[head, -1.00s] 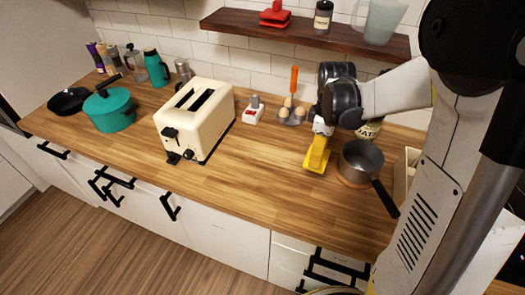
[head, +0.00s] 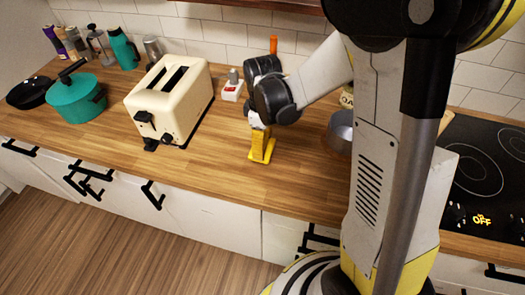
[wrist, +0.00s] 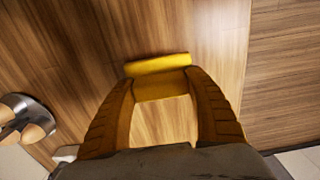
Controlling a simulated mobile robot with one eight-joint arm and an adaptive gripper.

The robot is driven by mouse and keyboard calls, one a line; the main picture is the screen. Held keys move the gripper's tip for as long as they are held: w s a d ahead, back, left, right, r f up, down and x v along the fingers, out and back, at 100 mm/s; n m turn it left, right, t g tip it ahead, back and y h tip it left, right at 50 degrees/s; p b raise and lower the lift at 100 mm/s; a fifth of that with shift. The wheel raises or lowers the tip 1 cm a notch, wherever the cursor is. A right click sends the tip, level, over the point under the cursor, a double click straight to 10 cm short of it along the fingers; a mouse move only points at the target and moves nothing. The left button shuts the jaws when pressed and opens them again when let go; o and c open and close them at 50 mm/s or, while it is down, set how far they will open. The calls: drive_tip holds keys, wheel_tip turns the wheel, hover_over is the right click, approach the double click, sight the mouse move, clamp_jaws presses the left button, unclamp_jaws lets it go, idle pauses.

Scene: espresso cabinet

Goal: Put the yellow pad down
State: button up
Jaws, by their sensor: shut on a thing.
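The yellow pad (head: 262,157) is in my gripper (head: 260,144), low over the wooden counter to the right of the toaster. Whether its underside touches the counter is unclear. In the wrist view, the yellow fingers of my gripper (wrist: 162,92) are shut on the yellow pad (wrist: 158,65), which spans the gap between their tips. Wooden counter shows beyond it. The fingers and pad have nearly the same colour, so the exact contact is hard to see.
The cream toaster (head: 170,103) stands left of my gripper, with a small white device (head: 232,90) behind. A saucepan (head: 340,128), partly hidden by my arm, is to the right. An egg holder (wrist: 22,118) shows in the wrist view. The counter (head: 215,160) in front is clear.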

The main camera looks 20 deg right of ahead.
wheel_tip(320, 180, down, 4)
drive_tip(key=shift+r+b, duration=0.25)
drive_tip(key=shift+b, duration=0.3)
drive_tip(key=shift+r, duration=0.1)
drive_tip(key=o, duration=0.9)
drive_tip(key=shift+f, duration=0.2)
drive_tip(key=o, duration=0.4)
drive_tip(key=shift+o, duration=0.2)
drive_tip(key=shift+r, duration=0.2)
